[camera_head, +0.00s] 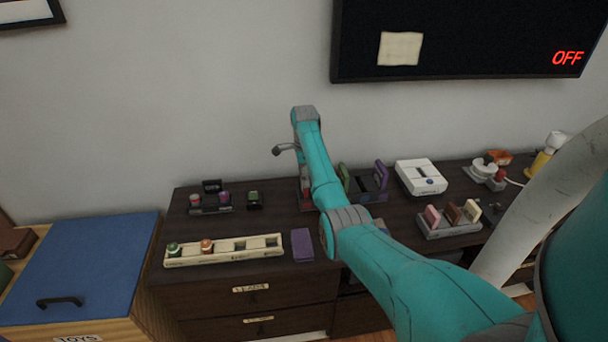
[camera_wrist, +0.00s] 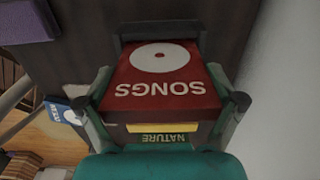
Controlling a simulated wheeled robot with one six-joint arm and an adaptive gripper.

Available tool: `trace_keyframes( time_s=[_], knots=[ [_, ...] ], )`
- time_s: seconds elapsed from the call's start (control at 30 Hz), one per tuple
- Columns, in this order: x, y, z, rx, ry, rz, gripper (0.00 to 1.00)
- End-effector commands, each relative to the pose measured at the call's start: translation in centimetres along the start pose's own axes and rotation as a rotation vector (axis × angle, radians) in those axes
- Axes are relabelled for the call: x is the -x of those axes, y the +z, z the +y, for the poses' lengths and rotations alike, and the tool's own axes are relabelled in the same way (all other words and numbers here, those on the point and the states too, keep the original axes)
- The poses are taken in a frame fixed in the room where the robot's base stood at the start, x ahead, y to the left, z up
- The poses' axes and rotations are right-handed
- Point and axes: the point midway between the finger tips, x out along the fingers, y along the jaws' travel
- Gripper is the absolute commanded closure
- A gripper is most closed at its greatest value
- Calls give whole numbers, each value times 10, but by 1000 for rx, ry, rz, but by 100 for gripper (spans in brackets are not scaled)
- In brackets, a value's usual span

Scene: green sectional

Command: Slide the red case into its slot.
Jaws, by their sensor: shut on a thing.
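The red case (camera_wrist: 165,88), marked SONGS with a white disc, fills the middle of the wrist view, its lettering upside down. My gripper (camera_wrist: 160,92) is shut on it, one teal finger at each side. A dark frame (camera_wrist: 160,32) shows around the case's far end; I cannot tell how far the case is inside it. A green label reading NATURE (camera_wrist: 170,138) and a yellow strip lie just below the case. In the head view a bit of red (camera_head: 306,197) shows beside my arm, which hides most of the gripper. A dark rack (camera_head: 368,190) with green and purple cases stands to the right.
On the dark dresser, a cream tray (camera_head: 222,251) with several slots and a purple block (camera_head: 302,245) lie in front. A white device (camera_head: 420,177) and a grey holder (camera_head: 448,222) with several coloured pieces stand right. A blue-lidded toy box (camera_head: 85,265) adjoins the left side.

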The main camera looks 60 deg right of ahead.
Motion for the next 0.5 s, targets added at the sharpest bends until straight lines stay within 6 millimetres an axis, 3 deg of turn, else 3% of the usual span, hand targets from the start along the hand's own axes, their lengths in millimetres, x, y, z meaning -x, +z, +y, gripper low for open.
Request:
trace_keyframes(
  time_s=[0.5],
  knots=[
    [-11,0,0,0,0,0,43]
  ],
)
